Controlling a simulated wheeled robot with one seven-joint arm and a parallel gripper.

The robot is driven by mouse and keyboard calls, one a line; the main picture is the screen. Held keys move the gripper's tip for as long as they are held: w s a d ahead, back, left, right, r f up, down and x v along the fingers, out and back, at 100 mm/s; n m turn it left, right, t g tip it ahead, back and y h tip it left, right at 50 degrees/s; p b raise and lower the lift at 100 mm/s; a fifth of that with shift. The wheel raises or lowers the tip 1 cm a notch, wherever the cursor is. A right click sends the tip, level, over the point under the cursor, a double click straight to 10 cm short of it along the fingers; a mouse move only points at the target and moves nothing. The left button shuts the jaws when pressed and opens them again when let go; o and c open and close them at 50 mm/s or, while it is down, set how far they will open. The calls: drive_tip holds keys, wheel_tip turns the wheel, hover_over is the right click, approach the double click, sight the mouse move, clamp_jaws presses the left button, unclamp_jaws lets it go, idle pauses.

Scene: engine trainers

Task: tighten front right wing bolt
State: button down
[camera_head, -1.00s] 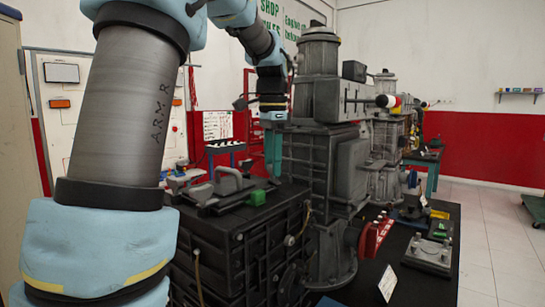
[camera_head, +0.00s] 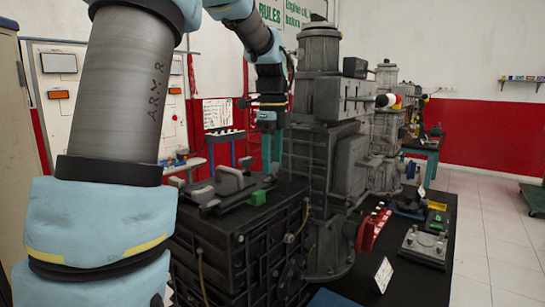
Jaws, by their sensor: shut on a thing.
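A grey cover with raised handles (camera_head: 230,184) lies on top of a black ribbed engine block (camera_head: 215,243) in the camera_head view. A small green piece (camera_head: 257,197) sits at the cover's near right edge. My gripper (camera_head: 272,168) hangs down at the far right corner of the block, beyond the green piece. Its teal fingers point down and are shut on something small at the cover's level. The wing bolt between the fingertips is too small and hidden to make out.
A tall grey engine (camera_head: 325,150) stands close to the right of my gripper. A red handle part (camera_head: 371,228) and a grey fixture (camera_head: 425,245) are on the black table (camera_head: 410,285). A blue rack (camera_head: 224,134) is behind. Open floor lies at the right.

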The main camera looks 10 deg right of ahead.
sight(273, 163)
drive_tip(key=shift+d+m, duration=0.1)
drive_tip(key=shift+m, duration=0.7)
drive_tip(key=shift+c, duration=1.2)
unclamp_jaws()
wheel_tip(273, 163, up, 11)
drive_tip(key=b, duration=0.1)
